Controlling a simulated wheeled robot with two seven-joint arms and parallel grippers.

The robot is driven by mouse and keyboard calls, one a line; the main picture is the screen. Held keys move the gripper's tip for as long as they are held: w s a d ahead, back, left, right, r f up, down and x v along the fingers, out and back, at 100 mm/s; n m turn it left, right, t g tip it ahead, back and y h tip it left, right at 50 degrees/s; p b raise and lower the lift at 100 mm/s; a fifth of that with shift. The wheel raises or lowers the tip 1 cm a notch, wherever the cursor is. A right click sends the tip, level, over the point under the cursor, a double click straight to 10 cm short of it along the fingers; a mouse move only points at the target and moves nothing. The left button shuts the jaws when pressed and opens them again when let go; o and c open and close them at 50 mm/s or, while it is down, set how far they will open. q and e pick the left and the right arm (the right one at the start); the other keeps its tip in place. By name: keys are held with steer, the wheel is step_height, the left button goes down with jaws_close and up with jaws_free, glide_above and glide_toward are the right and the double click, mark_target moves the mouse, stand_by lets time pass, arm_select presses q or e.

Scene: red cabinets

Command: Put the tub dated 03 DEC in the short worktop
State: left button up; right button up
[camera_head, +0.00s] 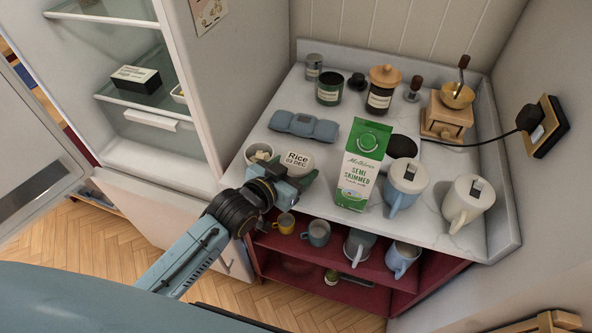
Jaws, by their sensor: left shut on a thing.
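The tub labelled "Rice 03 DEC" (298,160) is white and round, at the front left of the pale marble worktop (425,226). My left gripper (296,182) is shut on it from the near side. Whether the tub's base touches the worktop is hidden by the gripper. My right gripper is not in view.
A blue folded item (304,126) lies behind. The fridge (135,90) stands open at left.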

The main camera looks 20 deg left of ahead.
arm_select(q)
steer(key=shift+f, duration=0.3)
steer(key=shift+f, duration=0.1)
steer(key=o, duration=1.2)
steer(key=shift+f, duration=0.1)
steer(key=shift+o, duration=0.2)
steer(key=shift+r, duration=0.2)
steer(key=v, duration=1.2)
steer(key=shift+p, duration=0.35)
